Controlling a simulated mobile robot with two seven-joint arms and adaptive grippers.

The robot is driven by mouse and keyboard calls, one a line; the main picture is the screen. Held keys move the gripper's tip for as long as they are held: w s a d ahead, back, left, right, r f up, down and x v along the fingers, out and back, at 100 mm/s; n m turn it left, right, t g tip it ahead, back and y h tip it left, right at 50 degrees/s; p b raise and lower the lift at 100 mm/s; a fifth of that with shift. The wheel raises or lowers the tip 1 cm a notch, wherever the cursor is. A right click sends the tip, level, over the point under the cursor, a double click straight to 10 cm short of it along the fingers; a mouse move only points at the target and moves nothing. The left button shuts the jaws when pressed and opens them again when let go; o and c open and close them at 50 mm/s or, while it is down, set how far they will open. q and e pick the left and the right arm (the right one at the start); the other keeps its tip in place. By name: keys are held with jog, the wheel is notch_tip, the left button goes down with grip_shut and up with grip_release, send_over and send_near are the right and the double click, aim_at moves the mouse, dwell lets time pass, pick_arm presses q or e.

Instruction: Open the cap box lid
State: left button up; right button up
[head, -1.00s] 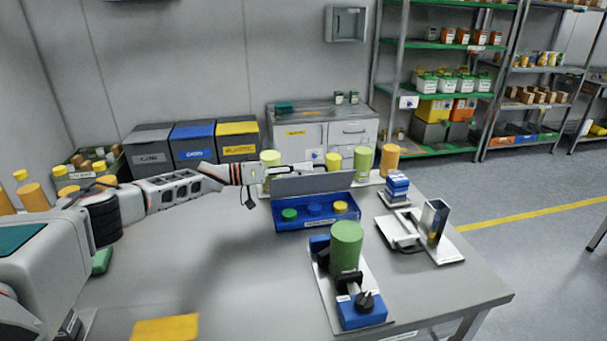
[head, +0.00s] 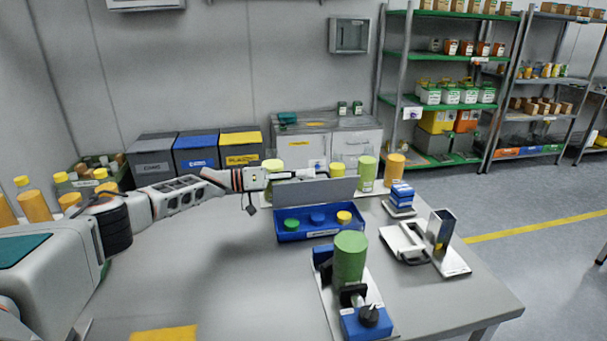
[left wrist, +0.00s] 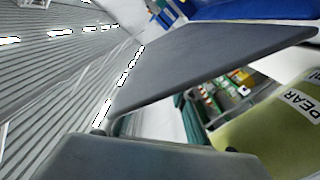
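The blue cap box (head: 320,230) stands near the middle of the table and holds green, blue and yellow caps. Its grey lid (head: 315,192) stands raised along the box's back edge, leaving the inside open to view. In the left wrist view the lid (left wrist: 205,58) is a large grey panel, with part of the blue box (left wrist: 250,9) beyond it. My left gripper (head: 305,174) is at the lid's top edge, behind it. Its fingertips are partly hidden, so I cannot tell their opening or whether they touch the lid. My right gripper is out of view.
A green cylinder (head: 350,257) stands on a fixture in front of the box. A white-based device (head: 428,245) and blue stack (head: 401,196) are to its right. Yellow-green jars (head: 366,172) stand behind; one labelled PEAR (left wrist: 270,130) is close in the wrist view. Table left of the box is clear.

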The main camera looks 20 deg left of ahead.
pick_arm(q)
jog(key=shift+s+f, duration=0.1)
dwell(0.3)
jog(key=v, duration=1.2)
jog(key=shift+r, duration=0.25)
